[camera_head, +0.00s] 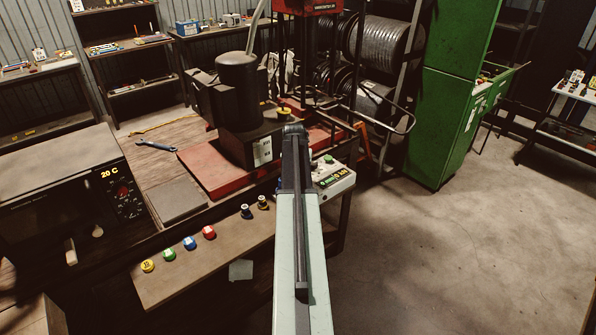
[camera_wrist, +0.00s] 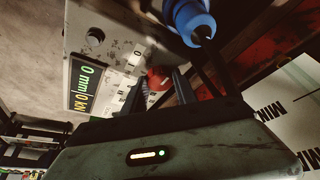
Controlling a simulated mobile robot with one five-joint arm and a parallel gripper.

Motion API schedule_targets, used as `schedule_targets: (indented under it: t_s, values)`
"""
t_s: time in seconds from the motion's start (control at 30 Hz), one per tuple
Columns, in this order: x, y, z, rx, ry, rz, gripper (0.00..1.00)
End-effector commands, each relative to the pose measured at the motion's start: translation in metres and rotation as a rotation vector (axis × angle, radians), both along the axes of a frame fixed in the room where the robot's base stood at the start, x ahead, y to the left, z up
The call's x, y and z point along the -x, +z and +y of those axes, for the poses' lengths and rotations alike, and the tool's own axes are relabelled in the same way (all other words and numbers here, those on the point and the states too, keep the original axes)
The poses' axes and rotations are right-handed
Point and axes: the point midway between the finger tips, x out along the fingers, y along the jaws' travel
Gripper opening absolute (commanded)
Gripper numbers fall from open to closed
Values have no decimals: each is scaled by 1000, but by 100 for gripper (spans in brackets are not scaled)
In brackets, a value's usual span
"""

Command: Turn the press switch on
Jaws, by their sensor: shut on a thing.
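The press control box (camera_head: 338,185) sits at the right end of the bench in the head view, with a green button and a lit display. A red knob (camera_wrist: 158,78) shows between the fingers of my gripper (camera_wrist: 160,88), beside white markings on the panel. My gripper is shut on this red knob, which is partly hidden by the fingers. The head view hides the fingertips behind my arm.
The black press machine (camera_head: 238,95) stands on a red base. Open floor (camera_head: 460,240) lies right.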

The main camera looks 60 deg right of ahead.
Motion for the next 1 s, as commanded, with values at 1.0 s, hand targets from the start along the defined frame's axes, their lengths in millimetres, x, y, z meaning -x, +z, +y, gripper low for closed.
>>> schedule_targets:
  t_s: [1.0]
  values:
    - [-6, 0, 1, -3, -753, 0, 0]
